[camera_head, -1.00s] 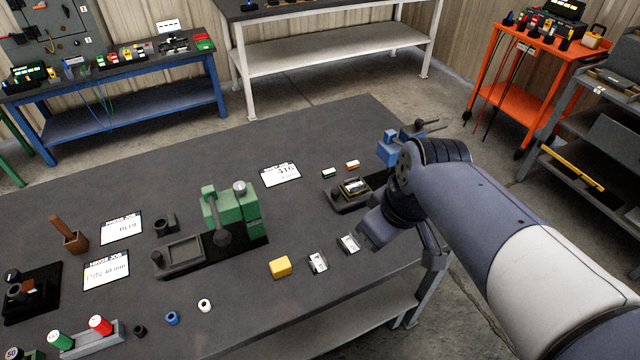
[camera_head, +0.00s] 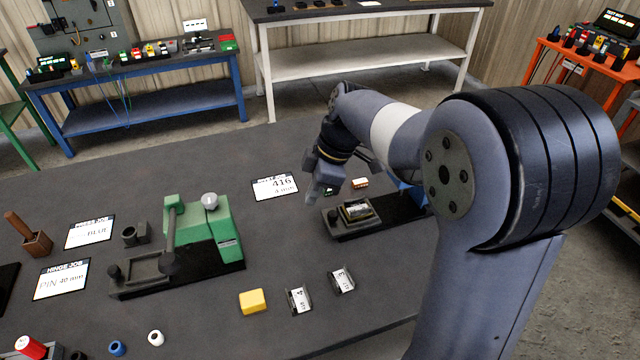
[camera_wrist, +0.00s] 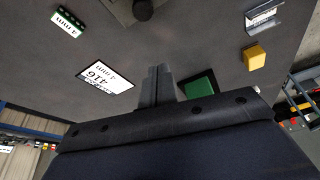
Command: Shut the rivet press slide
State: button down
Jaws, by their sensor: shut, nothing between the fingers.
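Two presses stand on the dark table; I cannot tell for sure which is the rivet press. The right one has a blue body (camera_head: 412,197), mostly hidden behind my arm. Its slide tray (camera_head: 352,226) sticks out to the left, with a dark knob and a framed part on it; its knob end shows in the wrist view (camera_wrist: 143,10). The green press (camera_head: 212,229) has a grey slide tray (camera_head: 140,271) out to its left. My gripper (camera_head: 314,192) is shut and empty, above the table between the green press and the right tray; it also shows in the wrist view (camera_wrist: 157,84).
A card reading 416 (camera_head: 275,187) lies behind the gap between the presses. A yellow block (camera_head: 252,301) and two labelled metal pieces, one left (camera_head: 298,300) and one right (camera_head: 342,280), lie in front. Small labelled boxes (camera_head: 360,183) sit behind the right tray.

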aim_at(336, 213)
jog(key=x, duration=0.5)
jog(key=shift+a+f, duration=0.15)
jog(key=shift+f, duration=0.25)
jog(key=d, duration=0.3)
jog(key=shift+d+r+p, duration=0.15)
jog(key=shift+d+p, duration=0.15)
jog(key=shift+p, duration=0.1)
jog(key=shift+d, duration=0.3)
jog(key=shift+w+d+b, duration=0.2)
jog(key=shift+w+d, duration=0.1)
jog(key=shift+d, duration=0.65)
jog(key=shift+w+d+b, duration=0.2)
jog(key=shift+w+d, duration=0.05)
jog(key=shift+d, duration=0.65)
jog(key=shift+a, duration=0.1)
